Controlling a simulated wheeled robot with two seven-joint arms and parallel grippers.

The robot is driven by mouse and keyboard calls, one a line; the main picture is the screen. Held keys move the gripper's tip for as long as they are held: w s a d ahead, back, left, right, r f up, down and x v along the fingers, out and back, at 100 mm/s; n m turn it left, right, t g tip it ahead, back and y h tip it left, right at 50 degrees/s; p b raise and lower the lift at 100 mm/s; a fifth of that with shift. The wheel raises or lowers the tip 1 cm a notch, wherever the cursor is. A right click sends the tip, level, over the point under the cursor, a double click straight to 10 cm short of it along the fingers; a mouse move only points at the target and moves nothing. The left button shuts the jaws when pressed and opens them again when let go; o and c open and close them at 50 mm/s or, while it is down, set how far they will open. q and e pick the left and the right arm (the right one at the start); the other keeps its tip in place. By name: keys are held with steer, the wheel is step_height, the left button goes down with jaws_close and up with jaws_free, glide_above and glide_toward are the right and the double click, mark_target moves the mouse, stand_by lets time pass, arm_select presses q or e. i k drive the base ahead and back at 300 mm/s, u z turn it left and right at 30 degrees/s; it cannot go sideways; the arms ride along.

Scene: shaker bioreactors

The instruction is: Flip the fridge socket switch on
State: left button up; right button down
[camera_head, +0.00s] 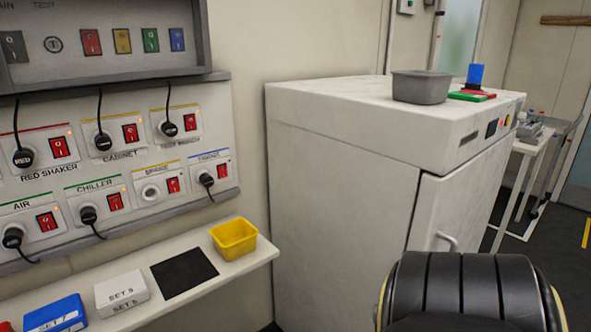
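A wall socket panel (85,165) on the left carries two rows of sockets with red rocker switches. The position of this switch is too small to tell. To its right, a blue-striped socket (209,169) holds a black plug (207,181). Neither gripper shows.
A shelf below the panel holds a yellow bin (233,238), a black pad (184,275), a white box (121,292) and a blue box (53,315). A large white cabinet (340,180) stands right of the panel, with a grey tub (420,87) on top. A black arm part of mine fills the lower right.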

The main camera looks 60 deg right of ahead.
mark_target(223, 171)
steer(key=z, duration=0.5)
steer(key=i, duration=0.45)
steer(key=z, duration=0.4)
